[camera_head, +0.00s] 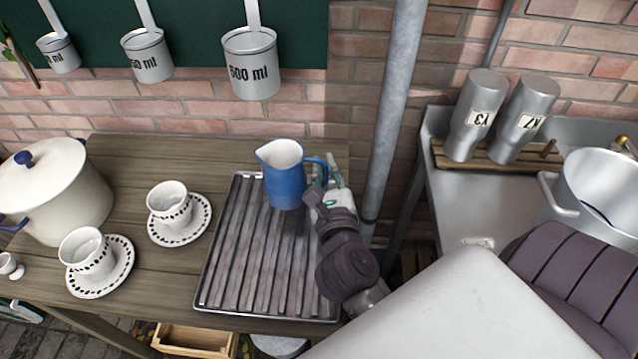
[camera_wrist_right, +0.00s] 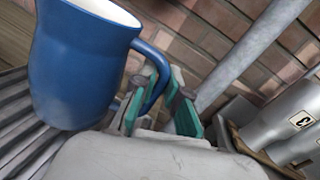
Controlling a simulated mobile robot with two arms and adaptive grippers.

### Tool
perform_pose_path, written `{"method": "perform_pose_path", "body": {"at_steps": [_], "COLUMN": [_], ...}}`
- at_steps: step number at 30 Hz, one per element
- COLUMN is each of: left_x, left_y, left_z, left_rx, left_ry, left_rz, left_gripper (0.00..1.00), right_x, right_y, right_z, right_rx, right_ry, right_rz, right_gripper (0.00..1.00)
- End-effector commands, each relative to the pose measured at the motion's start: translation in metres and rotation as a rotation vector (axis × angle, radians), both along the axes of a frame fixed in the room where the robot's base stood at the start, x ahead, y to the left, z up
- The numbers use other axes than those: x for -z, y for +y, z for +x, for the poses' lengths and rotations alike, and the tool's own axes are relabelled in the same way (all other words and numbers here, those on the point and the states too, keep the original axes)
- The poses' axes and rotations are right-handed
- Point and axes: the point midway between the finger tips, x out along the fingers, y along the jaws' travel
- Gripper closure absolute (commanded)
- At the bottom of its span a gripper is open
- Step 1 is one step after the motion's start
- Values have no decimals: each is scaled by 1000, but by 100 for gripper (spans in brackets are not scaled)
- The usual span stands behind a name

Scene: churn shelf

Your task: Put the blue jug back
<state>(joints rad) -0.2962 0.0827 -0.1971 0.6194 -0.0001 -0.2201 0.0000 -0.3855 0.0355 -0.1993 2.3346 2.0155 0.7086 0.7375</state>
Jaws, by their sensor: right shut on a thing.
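The blue jug (camera_head: 285,182) with a white inside is upright at the back of the grey ribbed tray (camera_head: 215,248) in the head view. Whether its base touches the tray or hangs just above it, I cannot tell. My right gripper (camera_head: 326,180) is at the jug's right side, shut on its handle. In the right wrist view the blue jug (camera_wrist_right: 80,65) fills the left, and the green-padded fingers of my right gripper (camera_wrist_right: 160,100) are on either side of the handle. My left gripper is not in view.
Two patterned cups, one on a saucer (camera_head: 180,220) and one on another (camera_head: 100,268), stand left of the tray, with a cream pot (camera_head: 55,195) beyond. A grey pipe (camera_head: 392,110) rises behind my right arm. Measuring cups hang above. Steel bottles (camera_head: 475,115) stand at the right.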

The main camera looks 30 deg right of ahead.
Motion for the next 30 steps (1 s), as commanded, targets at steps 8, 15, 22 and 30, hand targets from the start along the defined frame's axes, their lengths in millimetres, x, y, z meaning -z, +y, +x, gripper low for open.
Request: {"method": "perform_pose_path", "body": {"at_steps": [8, 15, 22, 30], "left_x": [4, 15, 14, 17], "left_y": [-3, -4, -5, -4], "left_z": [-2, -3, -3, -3], "left_rx": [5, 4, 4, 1], "left_ry": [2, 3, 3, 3], "left_rz": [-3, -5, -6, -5], "left_gripper": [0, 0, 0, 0], "right_x": [17, 49, 50, 54], "right_y": [0, 0, 0, 0], "right_z": [19, 18, 18, 18], "right_rx": [0, 0, 1, 0], "right_ry": [-1, 0, -3, 0], "right_rz": [1, 0, 2, 1], "right_gripper": [100, 100, 100, 79]}}
